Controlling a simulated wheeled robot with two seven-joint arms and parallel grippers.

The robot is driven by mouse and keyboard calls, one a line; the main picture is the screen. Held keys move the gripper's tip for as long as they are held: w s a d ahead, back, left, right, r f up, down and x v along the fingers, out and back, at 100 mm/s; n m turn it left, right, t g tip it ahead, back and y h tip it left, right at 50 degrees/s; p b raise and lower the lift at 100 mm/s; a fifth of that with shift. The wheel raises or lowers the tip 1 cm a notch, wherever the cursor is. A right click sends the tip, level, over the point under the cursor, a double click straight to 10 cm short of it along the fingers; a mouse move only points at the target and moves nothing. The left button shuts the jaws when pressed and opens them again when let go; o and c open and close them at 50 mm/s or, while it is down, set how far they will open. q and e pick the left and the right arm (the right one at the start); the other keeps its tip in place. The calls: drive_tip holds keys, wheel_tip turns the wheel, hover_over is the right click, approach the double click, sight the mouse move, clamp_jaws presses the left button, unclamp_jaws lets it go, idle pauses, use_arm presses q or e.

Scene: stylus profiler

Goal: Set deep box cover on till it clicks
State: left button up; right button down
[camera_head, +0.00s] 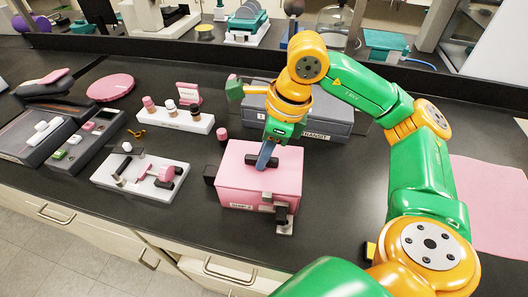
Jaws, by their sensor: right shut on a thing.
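A pink deep box (245,198) stands on the dark bench in the middle, with a white label low on its front. Its pink top, which looks like the cover (237,158), lies level over it; I cannot make out a gap between cover and box. A dark handle bar (283,163) is on top of the cover. My right gripper (265,163) points down at this bar and is shut on it, and its fingers partly hide it. A dark latch with a grey metal plate (284,220) is at the box's front right corner. My left gripper is not in view.
A grey transit case (330,127) stands close behind the box. To the left are a white tray with small tools (115,180), a white rack with small bottles (190,122) and grey consoles (30,140). A pink mat (490,205) lies at right. Bench between tray and box is mostly clear.

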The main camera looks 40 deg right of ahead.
drive_tip(key=shift+f, duration=0.15)
idle(0.3)
drive_tip(key=c, duration=0.7)
unclamp_jaws()
drive_tip(key=shift+c, duration=0.6)
wheel_tip(320, 180, up, 7)
drive_tip(key=p, duration=0.6)
